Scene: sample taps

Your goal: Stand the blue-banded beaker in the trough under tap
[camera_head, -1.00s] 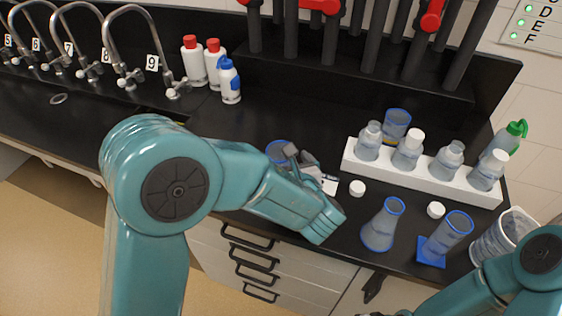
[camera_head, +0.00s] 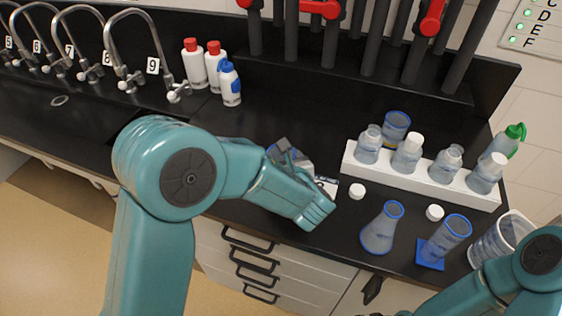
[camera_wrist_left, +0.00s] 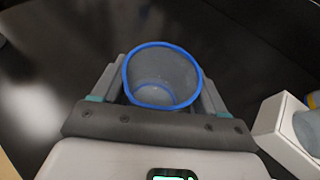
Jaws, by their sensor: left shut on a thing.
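My left gripper (camera_head: 285,152) is shut on a blue-rimmed clear beaker (camera_wrist_left: 160,78), which sits between its fingers in the left wrist view. In the head view, this beaker (camera_head: 273,151) is mostly hidden behind the gripper and wrist, over the black bench left of the white rack. Its band and its height above the bench cannot be made out. The taps (camera_head: 125,75) stand in a row at the back left, with number tags including 8 and 9. The dark trough (camera_head: 60,101) lies below them, partly covered by my left arm. My right gripper is out of view.
A white rack (camera_head: 420,174) holds several bottles, with another blue-rimmed beaker (camera_head: 397,128) behind it. A flask (camera_head: 381,230), a cylinder (camera_head: 447,238) and loose caps stand in front. Red-capped bottles (camera_head: 194,64) and a blue-capped bottle (camera_head: 230,84) stand beside tap 9.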

